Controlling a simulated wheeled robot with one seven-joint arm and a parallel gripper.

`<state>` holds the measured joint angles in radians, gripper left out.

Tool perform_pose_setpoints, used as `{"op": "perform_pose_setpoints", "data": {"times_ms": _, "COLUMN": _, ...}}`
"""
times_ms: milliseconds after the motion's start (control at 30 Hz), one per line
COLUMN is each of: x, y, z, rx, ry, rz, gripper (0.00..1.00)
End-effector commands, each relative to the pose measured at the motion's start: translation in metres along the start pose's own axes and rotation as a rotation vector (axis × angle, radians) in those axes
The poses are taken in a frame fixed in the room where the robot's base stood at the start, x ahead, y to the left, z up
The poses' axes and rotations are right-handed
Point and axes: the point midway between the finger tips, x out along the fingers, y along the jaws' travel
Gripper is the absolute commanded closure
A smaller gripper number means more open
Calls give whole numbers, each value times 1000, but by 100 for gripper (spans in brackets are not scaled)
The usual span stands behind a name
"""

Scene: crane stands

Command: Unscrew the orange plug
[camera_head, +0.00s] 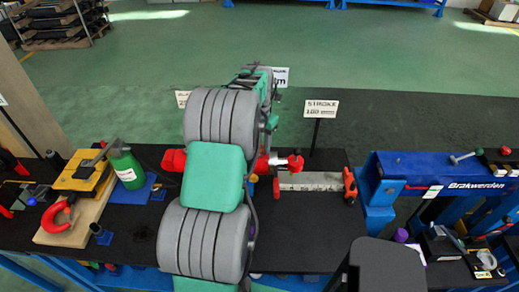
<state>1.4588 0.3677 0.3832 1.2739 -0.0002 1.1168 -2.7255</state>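I cannot pick out the orange plug for certain. An orange-red part (350,187) stands at the right end of a pale metal bar (311,181) on the black table, too small to tell what it is. My grey and green arm rises through the middle of the view and covers the table behind it. Red cylindrical parts show on both sides of my arm, one at the left (173,160) and one at the right (294,163). My gripper is not visible; the arm's own links may hide it.
A "STROKE" sign (321,109) stands at the back. A blue Brakwerden unit (435,177) is at right.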

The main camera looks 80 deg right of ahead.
Motion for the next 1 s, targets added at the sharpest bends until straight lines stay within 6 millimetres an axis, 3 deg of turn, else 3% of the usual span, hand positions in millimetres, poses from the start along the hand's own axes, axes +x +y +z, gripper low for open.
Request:
{"op": "perform_pose_setpoints", "data": {"times_ms": 133, "x": 0, "y": 0, "z": 0, "rx": 259, "ry": 0, "rz": 0, "gripper": 54}}
{"op": "perform_pose_setpoints", "data": {"times_ms": 333, "x": 0, "y": 0, "z": 0, "rx": 433, "ry": 0, "rz": 0, "gripper": 54}}
{"op": "perform_pose_setpoints", "data": {"times_ms": 500, "x": 0, "y": 0, "z": 0, "rx": 724, "ry": 0, "rz": 0, "gripper": 54}}
{"op": "perform_pose_setpoints", "data": {"times_ms": 667, "x": 0, "y": 0, "z": 0, "rx": 851, "ry": 0, "rz": 0, "gripper": 54}}
{"op": "perform_pose_setpoints", "data": {"times_ms": 900, "x": 0, "y": 0, "z": 0, "rx": 1222, "ry": 0, "rz": 0, "gripper": 54}}
{"op": "perform_pose_setpoints", "data": {"times_ms": 1000, "x": 0, "y": 0, "z": 0, "rx": 1286, "ry": 0, "rz": 0, "gripper": 54}}
